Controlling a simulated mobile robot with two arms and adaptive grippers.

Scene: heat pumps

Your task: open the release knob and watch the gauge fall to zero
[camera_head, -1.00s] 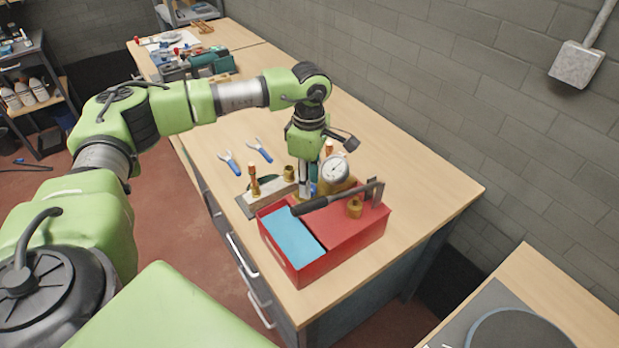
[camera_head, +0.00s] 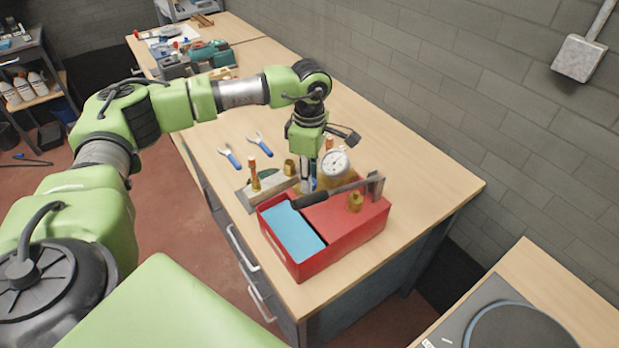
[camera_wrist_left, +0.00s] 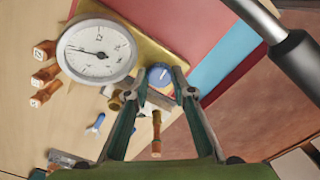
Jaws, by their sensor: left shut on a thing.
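The release knob (camera_wrist_left: 158,75) is small, round and blue with a white mark. In the left wrist view it sits between the fingertips of my left gripper (camera_wrist_left: 160,80), which is shut on it. The gauge (camera_wrist_left: 97,52) has a white round dial. Its dark needle points to the left side of the scale; I cannot read the exact value. In the head view the gauge (camera_head: 334,162) stands behind the red box (camera_head: 350,226), facing me. My left gripper (camera_head: 307,184) reaches down beside the gauge, and its fingertips are mostly hidden there. My right gripper is not in view.
The red box has a blue inset (camera_head: 293,226) and a dark-handled lever (camera_head: 338,191) across its top. A block with copper stubs (camera_head: 268,186) stands at its left. Two blue-handled wrenches (camera_head: 231,158) (camera_head: 261,145) lie behind. The bench (camera_head: 400,160) is clear at right.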

